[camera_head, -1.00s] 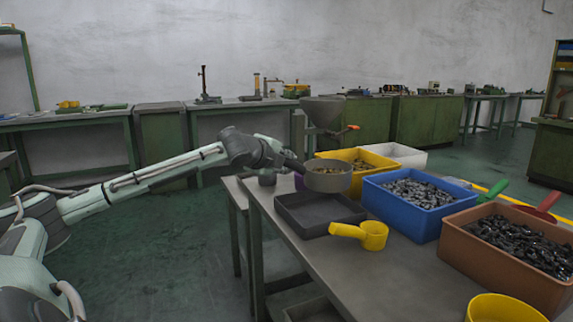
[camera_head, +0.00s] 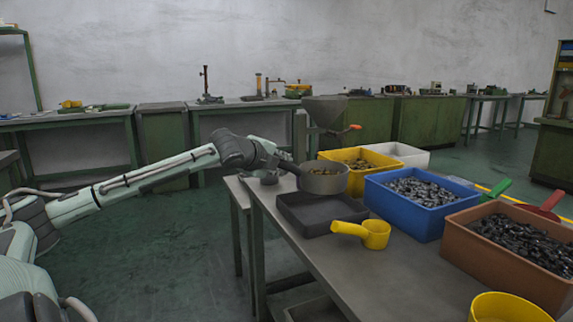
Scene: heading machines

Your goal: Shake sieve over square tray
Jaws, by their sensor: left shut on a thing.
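The round grey sieve (camera_head: 324,184) is held above the back right part of the dark square tray (camera_head: 291,222), which lies on the grey table. My left gripper (camera_head: 288,165) is shut on the sieve at its left side. The sieve looks about level, and a gap to the tray cannot be judged exactly. What is inside the sieve is hard to make out. My right gripper is not in view.
A yellow scoop (camera_head: 375,234) lies right of the tray. Behind and to the right stand a yellow bin (camera_head: 384,172), a white bin (camera_head: 412,157), a blue bin (camera_head: 405,212) and a brown bin (camera_head: 490,268), mostly holding small metal parts. A grey funnel (camera_head: 326,108) stands behind.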

